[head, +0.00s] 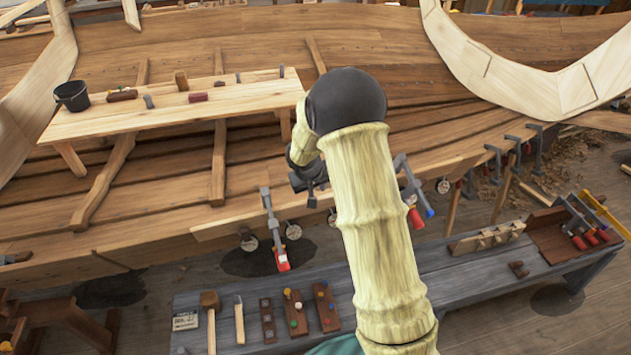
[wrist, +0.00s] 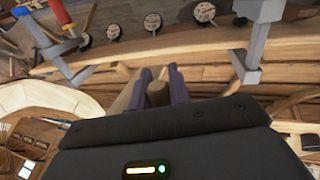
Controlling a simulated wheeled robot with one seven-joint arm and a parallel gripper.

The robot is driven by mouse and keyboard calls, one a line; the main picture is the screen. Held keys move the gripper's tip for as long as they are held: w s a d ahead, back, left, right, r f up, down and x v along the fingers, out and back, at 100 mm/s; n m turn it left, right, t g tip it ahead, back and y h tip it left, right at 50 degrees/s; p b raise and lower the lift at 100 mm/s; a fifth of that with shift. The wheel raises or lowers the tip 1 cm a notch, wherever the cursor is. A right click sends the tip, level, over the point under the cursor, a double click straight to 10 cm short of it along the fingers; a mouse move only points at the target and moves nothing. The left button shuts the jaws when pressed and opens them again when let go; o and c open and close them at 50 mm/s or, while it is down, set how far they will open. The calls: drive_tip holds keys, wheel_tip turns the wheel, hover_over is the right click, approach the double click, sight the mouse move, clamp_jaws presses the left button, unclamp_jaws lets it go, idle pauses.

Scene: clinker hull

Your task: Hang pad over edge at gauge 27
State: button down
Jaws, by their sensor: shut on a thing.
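My gripper (wrist: 158,80) shows in the wrist view with its two dark purple fingers close together. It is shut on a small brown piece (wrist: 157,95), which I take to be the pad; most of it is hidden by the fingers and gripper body. Several round gauges (wrist: 153,22) hang in a row along the plank edge (wrist: 115,62) beyond the fingertips. In the head view gauges (head: 293,231) also hang below the hull's plank edge (head: 225,228). Their numbers are too small to read. My arm hides much of my gripper in the head view.
A clamp with a red handle (head: 282,260) grips the edge left of my arm, and another clamp (head: 412,195) is right of it. A plank shelf (head: 255,95) holds a bucket (head: 72,96) and several blocks. A grey bench (head: 455,288) with tools stands in front.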

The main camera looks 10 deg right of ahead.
drive_tip(key=shift+f, duration=0.2)
drive_tip(key=w+f+b, duration=0.4)
drive_tip(key=f+b, duration=0.5)
drive_tip(key=f, duration=0.7)
drive_tip(key=shift+a+f+b, duration=0.15)
drive_tip(key=shift+f+b, duration=0.15)
idle(0.6)
drive_tip(key=shift+w+f+b, duration=0.15)
drive_tip(key=shift+f+b, duration=0.1)
drive_tip(key=shift+b, duration=0.05)
idle(0.5)
drive_tip(key=c, duration=1.2)
unclamp_jaws()
drive_tip(key=shift+c, duration=0.2)
drive_tip(key=shift+r, duration=0.1)
